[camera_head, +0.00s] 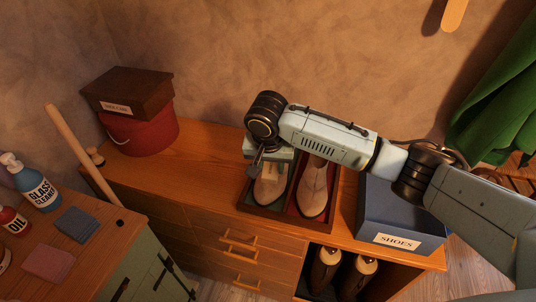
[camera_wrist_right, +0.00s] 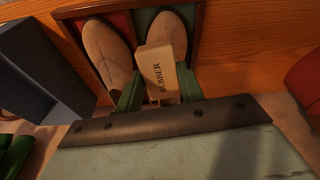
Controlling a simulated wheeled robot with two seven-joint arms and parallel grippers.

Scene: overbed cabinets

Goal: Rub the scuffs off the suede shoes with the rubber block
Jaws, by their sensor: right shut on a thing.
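Two tan suede shoes lie side by side in a tray (camera_head: 285,222) with a red and a green compartment. In the head view, the left shoe (camera_head: 269,194) is partly hidden by my right gripper (camera_head: 270,168); the right shoe (camera_head: 313,190) shows more fully. In the wrist view, the rubber block (camera_wrist_right: 160,75), lettered "RUBBER", is gripped between the green fingers of my right gripper (camera_wrist_right: 160,88). It overlaps the shoe in the green compartment (camera_wrist_right: 170,32); I cannot tell whether it touches. The other shoe (camera_wrist_right: 106,52) lies beside it. My left gripper is out of view.
A blue "SHOES" box (camera_head: 385,215) stands right of the tray. A red round box (camera_head: 145,130) with a brown box (camera_head: 128,92) on top stands left. Bottles (camera_head: 38,188) and folded cloths (camera_head: 76,225) are on the near-left cabinet.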

